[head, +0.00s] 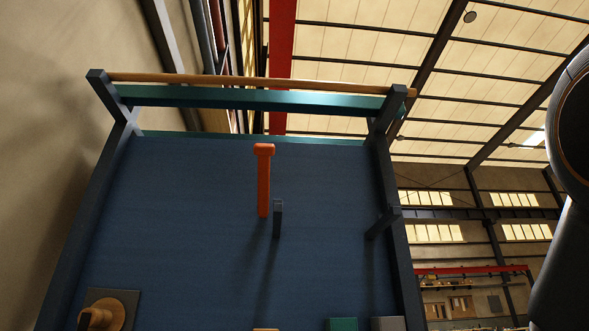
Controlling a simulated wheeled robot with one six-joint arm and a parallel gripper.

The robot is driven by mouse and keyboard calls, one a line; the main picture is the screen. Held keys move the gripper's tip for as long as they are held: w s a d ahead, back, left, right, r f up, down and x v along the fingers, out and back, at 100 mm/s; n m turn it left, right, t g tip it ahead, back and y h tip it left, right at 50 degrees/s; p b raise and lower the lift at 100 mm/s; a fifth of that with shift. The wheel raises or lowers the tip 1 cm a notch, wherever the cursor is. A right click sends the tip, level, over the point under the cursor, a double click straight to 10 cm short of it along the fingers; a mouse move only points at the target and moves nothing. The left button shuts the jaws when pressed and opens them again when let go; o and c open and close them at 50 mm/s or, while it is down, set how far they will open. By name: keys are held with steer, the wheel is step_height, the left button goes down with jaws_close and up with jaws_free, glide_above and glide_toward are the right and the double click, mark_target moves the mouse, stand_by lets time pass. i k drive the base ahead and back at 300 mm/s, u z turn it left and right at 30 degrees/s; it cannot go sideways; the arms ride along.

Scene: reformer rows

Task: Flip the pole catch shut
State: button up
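An orange lever with a wider, rounded top end (264,182) stands upright against the blue panel, near its middle; it looks like the pole catch, but I cannot tell for sure. A small dark upright piece (278,218) sticks out just right of its lower end. I cannot tell whether the two touch. A wooden pole (250,85) runs across the top between two dark posts, well above the lever. My gripper is out of view; only a dark rounded part of my arm shows at the right edge, well away from the lever.
The blue panel (180,230) is bare around the lever. A dark bracket (383,222) juts from the right post (396,260). A round wooden knob on a dark plate (101,312) sits at lower left. A green block (341,324) and grey block (387,323) show at the bottom.

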mark_target(264, 151)
steer(key=z, duration=1.75)
steer(key=k, duration=1.05)
steer(key=u, duration=1.45)
steer(key=i, duration=0.5)
